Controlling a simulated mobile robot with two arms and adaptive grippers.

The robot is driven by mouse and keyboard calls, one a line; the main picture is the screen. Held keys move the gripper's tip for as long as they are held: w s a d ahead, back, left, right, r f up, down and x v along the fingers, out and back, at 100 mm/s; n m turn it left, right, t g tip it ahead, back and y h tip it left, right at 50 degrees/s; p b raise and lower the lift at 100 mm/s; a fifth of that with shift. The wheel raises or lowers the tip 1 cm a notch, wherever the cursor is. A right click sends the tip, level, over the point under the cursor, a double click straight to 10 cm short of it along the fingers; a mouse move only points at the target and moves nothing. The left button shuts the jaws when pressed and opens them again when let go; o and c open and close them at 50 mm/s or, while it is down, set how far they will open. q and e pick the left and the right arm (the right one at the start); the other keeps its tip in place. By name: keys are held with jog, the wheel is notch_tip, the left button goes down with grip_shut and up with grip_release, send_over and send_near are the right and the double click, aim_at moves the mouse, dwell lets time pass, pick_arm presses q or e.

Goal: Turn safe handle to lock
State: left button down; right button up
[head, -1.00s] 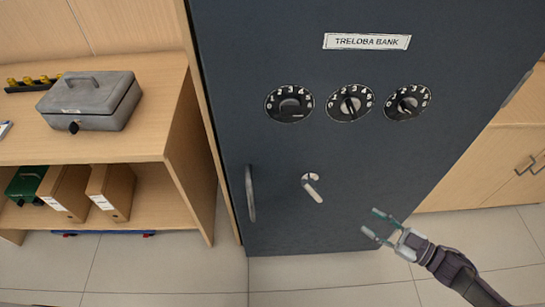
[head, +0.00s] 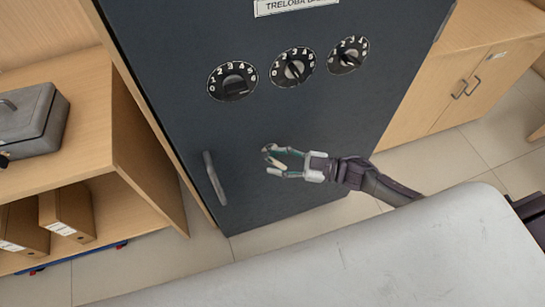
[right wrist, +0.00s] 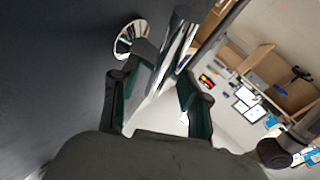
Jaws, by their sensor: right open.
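The dark blue-grey safe (head: 255,120) stands upright with its door shut in the head view. Its lever handle (head: 267,149) is mostly covered by my right gripper (head: 273,161). That gripper reaches in from the right, and its two fingers are open around the lever. In the right wrist view the shiny lever (right wrist: 168,60) lies between the two green-lined fingers, with its round base (right wrist: 130,38) on the door just beyond. I cannot tell whether either finger touches it. My left gripper is not in view.
Three numbered dials (head: 233,81) sit above the lever. A fixed vertical pull bar (head: 214,180) is left of it. A wooden shelf (head: 75,135) with a grey cash box (head: 35,120) stands left, and a wooden cabinet (head: 470,75) stands right.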

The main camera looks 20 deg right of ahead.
jog(key=shift+x, duration=0.85)
grip_shut()
